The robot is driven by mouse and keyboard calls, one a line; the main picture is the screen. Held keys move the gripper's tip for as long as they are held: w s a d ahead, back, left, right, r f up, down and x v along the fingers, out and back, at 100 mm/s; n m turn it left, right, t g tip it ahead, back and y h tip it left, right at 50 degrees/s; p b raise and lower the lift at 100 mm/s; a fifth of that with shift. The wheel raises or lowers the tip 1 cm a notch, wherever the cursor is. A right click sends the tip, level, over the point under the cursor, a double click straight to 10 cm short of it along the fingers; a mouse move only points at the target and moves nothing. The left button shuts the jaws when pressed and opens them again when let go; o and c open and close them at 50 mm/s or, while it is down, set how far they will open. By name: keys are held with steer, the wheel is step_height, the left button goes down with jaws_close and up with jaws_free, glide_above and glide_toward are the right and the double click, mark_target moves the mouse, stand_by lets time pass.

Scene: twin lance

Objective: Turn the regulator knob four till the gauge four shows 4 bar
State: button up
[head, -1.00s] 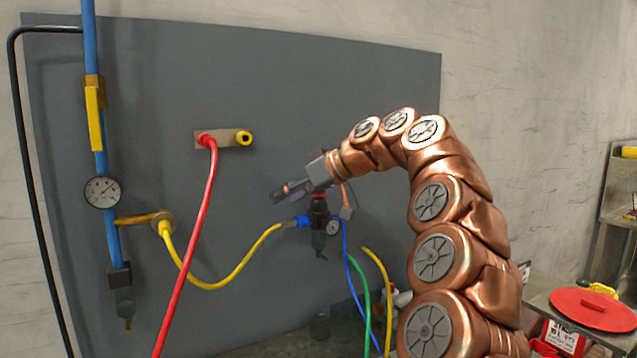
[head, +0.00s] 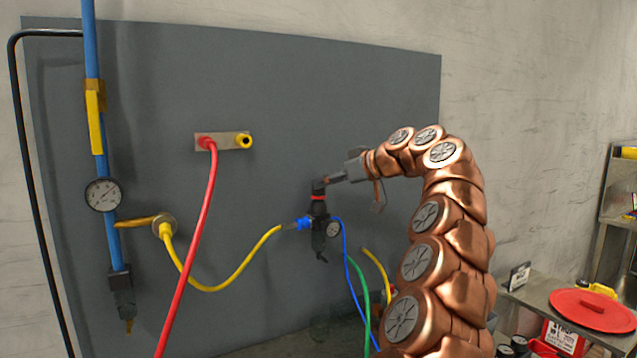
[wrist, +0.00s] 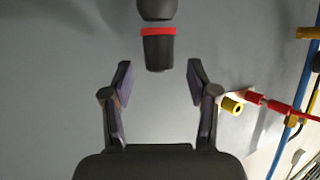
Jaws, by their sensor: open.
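The regulator (head: 318,215) hangs in front of the grey panel, with a dark knob (head: 319,187) above a red ring. The small white gauge (head: 333,229) sits low on its right side; its needle is too small to read. My gripper (head: 334,180) is just right of the knob in the head view, its fingers pointing left towards it. In the wrist view my gripper (wrist: 160,72) is open and empty. The dark knob (wrist: 158,53) and red ring show just beyond the fingertips, between their lines, with no visible contact. The gauge is not seen in the wrist view.
A yellow hose (head: 235,275) joins the regulator from the left; blue and green hoses hang below it. A red hose (head: 207,200) runs from a plate on the panel. A larger gauge (head: 103,194) sits on the blue pipe. A bench with a red lid (head: 592,308) stands right.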

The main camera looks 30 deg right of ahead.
steer(key=shift+p+x, duration=0.4)
steer(key=shift+x, duration=1.5)
steer(key=shift+c, duration=0.2)
steer(key=shift+d, duration=0.1)
jaws_close()
